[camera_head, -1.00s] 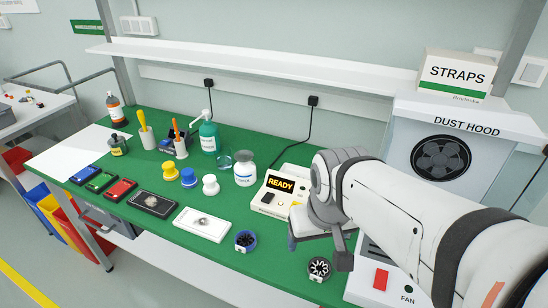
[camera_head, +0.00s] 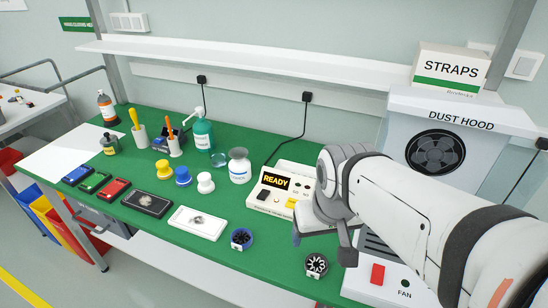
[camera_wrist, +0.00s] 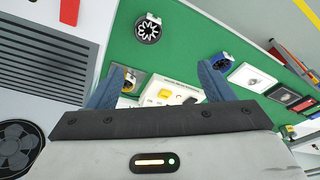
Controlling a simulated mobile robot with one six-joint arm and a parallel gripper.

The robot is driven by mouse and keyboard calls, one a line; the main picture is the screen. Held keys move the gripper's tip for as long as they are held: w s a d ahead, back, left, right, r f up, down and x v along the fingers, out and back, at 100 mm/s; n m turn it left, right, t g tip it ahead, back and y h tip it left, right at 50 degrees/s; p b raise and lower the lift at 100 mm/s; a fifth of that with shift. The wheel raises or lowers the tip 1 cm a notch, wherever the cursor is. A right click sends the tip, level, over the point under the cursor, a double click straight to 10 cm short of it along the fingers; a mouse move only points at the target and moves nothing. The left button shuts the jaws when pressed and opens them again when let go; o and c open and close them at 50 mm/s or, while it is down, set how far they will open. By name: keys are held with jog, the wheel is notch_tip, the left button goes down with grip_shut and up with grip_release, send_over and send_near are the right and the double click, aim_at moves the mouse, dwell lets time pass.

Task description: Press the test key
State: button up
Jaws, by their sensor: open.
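The white tester (camera_head: 258,207) stands on the green bench, and its display (camera_head: 275,182) reads READY in orange. A dark key (camera_head: 263,196) and a yellow key (camera_head: 291,203) sit on its face. The yellow key also shows in the wrist view (camera_wrist: 164,94). The lettering by the keys is too small to read, so I cannot tell which is marked as test. My gripper (camera_head: 322,240) is open and empty, at the tester's front right; the arm hides the tester's right part. In the wrist view my gripper (camera_wrist: 160,72) has its blue-grey fingers spread, with the yellow key between them, apart from both.
A fan part (camera_head: 316,264) lies in front of my gripper, and a blue-rimmed one (camera_head: 241,238) lies to its left. The dust hood (camera_head: 480,110) stands at right. A white jar (camera_head: 239,168) stands left of the tester. Bare green bench lies in front of the tester.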

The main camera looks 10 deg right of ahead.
dwell(0.3)
jog(key=shift+d, duration=0.1)
grip_shut()
dwell(0.5)
dwell(0.9)
